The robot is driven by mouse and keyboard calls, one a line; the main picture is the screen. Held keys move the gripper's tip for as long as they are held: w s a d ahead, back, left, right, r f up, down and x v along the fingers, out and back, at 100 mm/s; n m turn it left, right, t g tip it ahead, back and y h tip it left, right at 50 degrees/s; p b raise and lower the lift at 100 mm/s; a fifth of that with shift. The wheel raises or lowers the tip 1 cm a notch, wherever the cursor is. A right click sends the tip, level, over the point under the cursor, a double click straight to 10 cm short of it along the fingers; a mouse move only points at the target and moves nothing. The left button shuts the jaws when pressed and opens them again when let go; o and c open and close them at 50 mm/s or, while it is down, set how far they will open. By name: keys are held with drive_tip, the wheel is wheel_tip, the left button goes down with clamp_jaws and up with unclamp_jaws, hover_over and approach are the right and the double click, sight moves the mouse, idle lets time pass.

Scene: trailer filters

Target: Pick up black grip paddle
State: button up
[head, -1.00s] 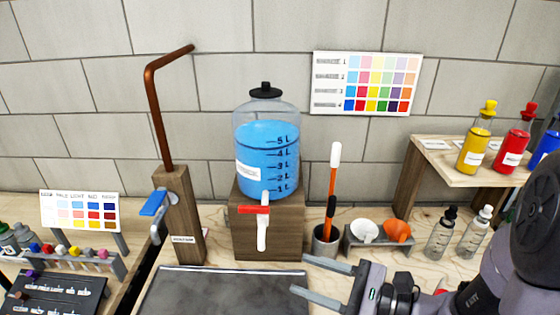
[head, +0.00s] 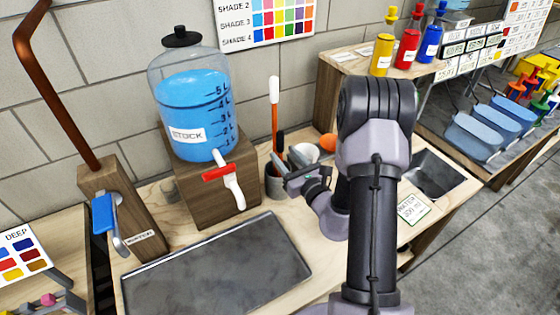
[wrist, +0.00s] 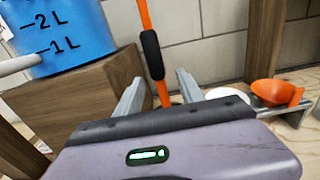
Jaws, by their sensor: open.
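The black grip paddle stands upright in a grey cup (head: 275,183); it has a white top, an orange shaft (head: 275,119) and a black grip. In the wrist view its black grip (wrist: 151,55) and orange shaft show just beyond my fingers, and the shaft runs down between them. My gripper (head: 284,159) is open at the cup in the head view, and its two fingers (wrist: 158,90) lie on either side of the shaft's line in the wrist view. I cannot tell whether the shaft is fully between the fingertips. The paddle's lower end is hidden.
A blue stock tank (head: 190,115) on a wooden block (head: 215,195) stands left of the cup. An orange funnel (wrist: 270,92) and a white one (wrist: 228,93) sit to the right. A shelf (head: 345,85) with coloured bottles is behind. A dark tray (head: 220,265) lies in front.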

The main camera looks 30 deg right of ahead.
drive_tip(key=w, duration=0.4)
drive_tip(key=w+b, duration=0.1)
drive_tip(key=shift+w+a, duration=0.25)
drive_tip(key=shift+w, duration=0.15)
clamp_jaws()
